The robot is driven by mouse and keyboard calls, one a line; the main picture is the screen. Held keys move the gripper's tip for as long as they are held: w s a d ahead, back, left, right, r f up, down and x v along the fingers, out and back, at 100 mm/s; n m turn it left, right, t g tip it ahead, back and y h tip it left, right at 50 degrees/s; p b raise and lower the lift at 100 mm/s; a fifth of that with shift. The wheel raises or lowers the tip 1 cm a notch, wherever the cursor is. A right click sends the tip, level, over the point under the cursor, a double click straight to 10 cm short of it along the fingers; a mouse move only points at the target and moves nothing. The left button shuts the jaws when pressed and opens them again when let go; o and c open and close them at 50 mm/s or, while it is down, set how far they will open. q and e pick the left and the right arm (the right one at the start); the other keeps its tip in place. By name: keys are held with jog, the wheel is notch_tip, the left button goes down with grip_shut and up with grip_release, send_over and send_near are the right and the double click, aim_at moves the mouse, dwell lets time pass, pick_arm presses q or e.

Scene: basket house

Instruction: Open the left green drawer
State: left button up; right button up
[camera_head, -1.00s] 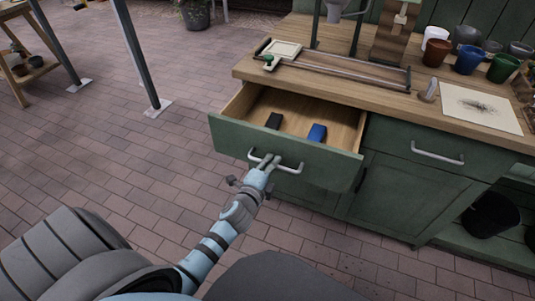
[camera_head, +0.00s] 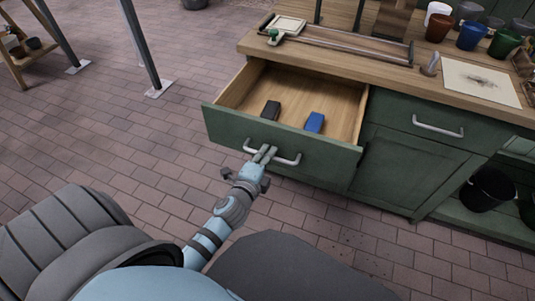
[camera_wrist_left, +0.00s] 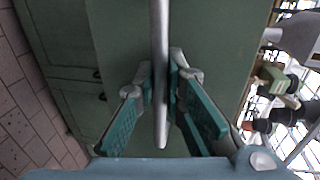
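The left green drawer (camera_head: 280,143) is pulled well out of the wooden-topped cabinet, and its wooden inside shows. A black object (camera_head: 270,110) and a blue object (camera_head: 315,122) lie in it. My left gripper (camera_head: 264,154) is at the left part of the drawer's metal handle (camera_head: 286,161). In the left wrist view the handle bar (camera_wrist_left: 159,40) runs between the two fingers of the gripper (camera_wrist_left: 161,78), which are closed in on it from both sides. My right gripper is not in view.
The closed right drawer (camera_head: 425,128) has its own handle, with a cabinet door below. The wooden worktop (camera_head: 385,85) holds a frame, a paper sheet and several pots. A black bucket (camera_head: 488,188) stands on a low shelf at right. The brick floor (camera_head: 110,150) at left is open.

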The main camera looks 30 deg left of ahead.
pick_arm(q)
jog(key=o, duration=0.3)
jog(key=shift+s, duration=0.1)
jog(key=v, duration=1.1)
jog(key=shift+s, duration=0.4)
jog(key=shift+r, duration=0.1)
